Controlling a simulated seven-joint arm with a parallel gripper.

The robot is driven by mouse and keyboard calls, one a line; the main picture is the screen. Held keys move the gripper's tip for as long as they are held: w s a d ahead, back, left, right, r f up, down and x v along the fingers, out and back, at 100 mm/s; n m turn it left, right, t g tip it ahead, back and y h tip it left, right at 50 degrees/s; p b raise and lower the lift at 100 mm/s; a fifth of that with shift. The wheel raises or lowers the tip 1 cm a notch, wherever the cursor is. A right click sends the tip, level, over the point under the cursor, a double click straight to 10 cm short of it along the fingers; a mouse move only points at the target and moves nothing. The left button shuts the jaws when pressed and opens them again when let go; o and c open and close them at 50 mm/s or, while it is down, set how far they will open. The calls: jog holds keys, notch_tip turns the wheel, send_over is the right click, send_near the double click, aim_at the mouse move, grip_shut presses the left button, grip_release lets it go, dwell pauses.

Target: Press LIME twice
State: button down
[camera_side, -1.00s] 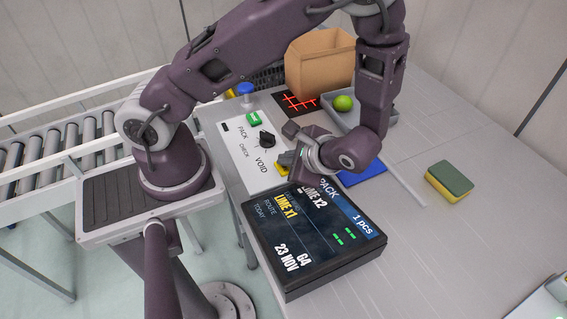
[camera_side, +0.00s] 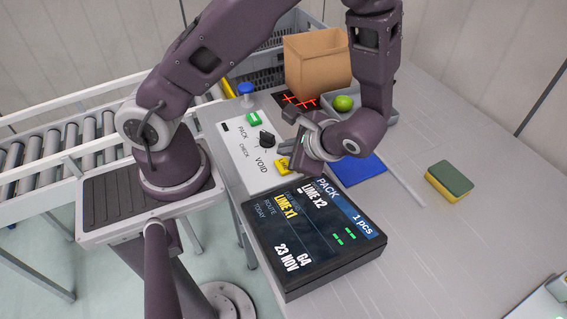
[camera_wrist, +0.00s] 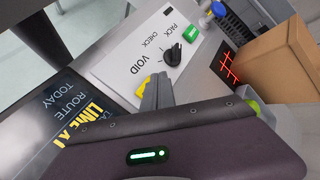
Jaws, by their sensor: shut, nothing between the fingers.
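A yellow button (camera_side: 282,165) with small dark lettering I cannot read sits on the white control panel (camera_side: 239,165), near the printed word VOID. It also shows in the wrist view (camera_wrist: 143,86), partly hidden by my fingers. My gripper (camera_side: 287,146) is shut and empty, with its fingertips just above and behind the button in the side view, apparently clear of it. The display (camera_side: 318,237) in front of the panel reads PACK, LIME X2, LIME X1 and 1 pcs. A green lime (camera_side: 343,103) lies in a grey tray (camera_side: 384,117).
A paper bag (camera_side: 318,66) stands behind, by a red-lit grid (camera_side: 297,101). A blue mat (camera_side: 362,171) and a sponge (camera_side: 450,181) lie right. The right tabletop is mostly clear.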

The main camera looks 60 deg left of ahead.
aim_at(284, 166)
jog(key=shift+r, duration=1.75)
dwell(1.1)
notch_tip(284, 166, up, 4)
jog(key=shift+f, duration=0.1)
jog(key=shift+f, duration=4.45)
jog(key=shift+f, duration=0.4)
